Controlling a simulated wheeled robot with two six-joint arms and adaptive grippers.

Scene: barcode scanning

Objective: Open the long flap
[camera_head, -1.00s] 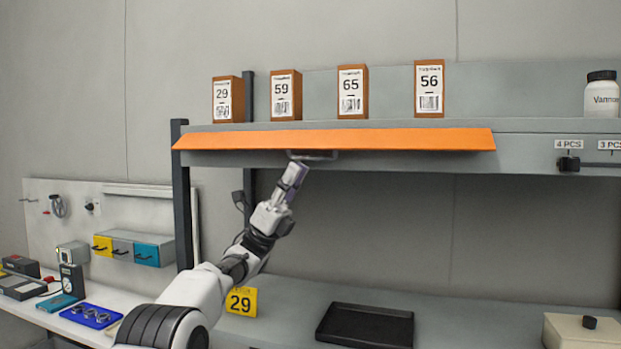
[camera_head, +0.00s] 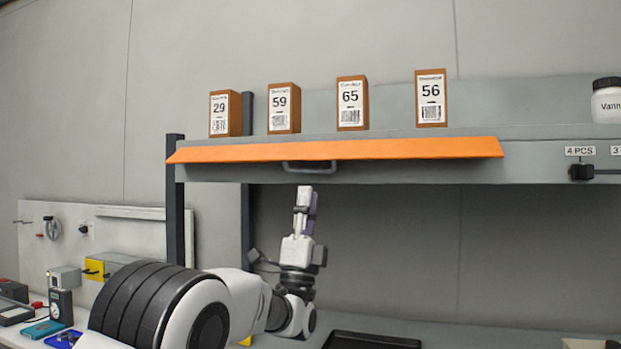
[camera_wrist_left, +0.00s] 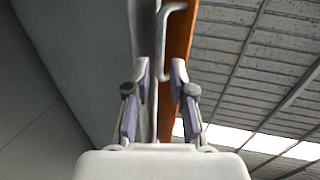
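The long orange flap (camera_head: 400,149) runs along the front edge of the grey shelf, with its face sloping outward. A grey bar handle (camera_head: 310,168) shows just under its lower edge, left of the flap's middle. My left gripper (camera_head: 305,190) points up from below, a short way under the handle in the head view. In the left wrist view its two fingers (camera_wrist_left: 160,75) are apart with nothing between them gripped. The handle (camera_wrist_left: 165,40) appears beyond the fingertips, near the gap, beside the orange flap (camera_wrist_left: 178,40). I cannot tell whether they touch. My right gripper is not in view.
Several numbered brown boxes (camera_head: 351,103) stand on the shelf (camera_head: 540,131) above the flap, with a white jar (camera_head: 606,102) at right. A dark post (camera_head: 175,200) stands at the shelf's left end. A black tray (camera_head: 370,341) lies below.

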